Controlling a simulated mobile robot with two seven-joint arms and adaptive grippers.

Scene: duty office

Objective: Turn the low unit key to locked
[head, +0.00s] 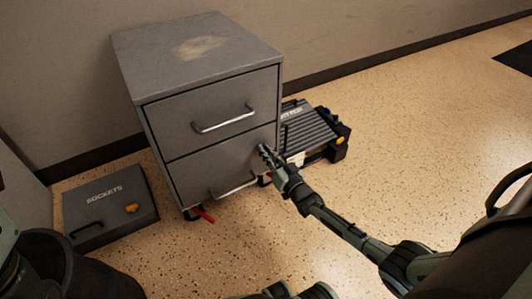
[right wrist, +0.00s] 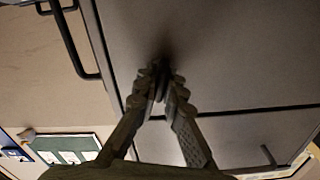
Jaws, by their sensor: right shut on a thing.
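The low unit (head: 210,85) is a grey two-drawer cabinet with a bar handle on each drawer; both drawers look shut. My right gripper (head: 263,150) is at the right side of its front, near the gap between the drawers. In the right wrist view, the fingertips (right wrist: 160,78) close together against the grey drawer front (right wrist: 230,60), on a small dark thing that appears to be the key. The key is mostly hidden by the fingers, so I cannot tell which way it is turned. My left gripper does not show.
A grey case marked SOCKETS (head: 108,207) lies on the floor left of the cabinet. A ribbed dark step-like unit (head: 312,132) stands right behind it. A red thing (head: 203,214) is at the cabinet's foot. A dark bin (head: 75,272) is at the lower left.

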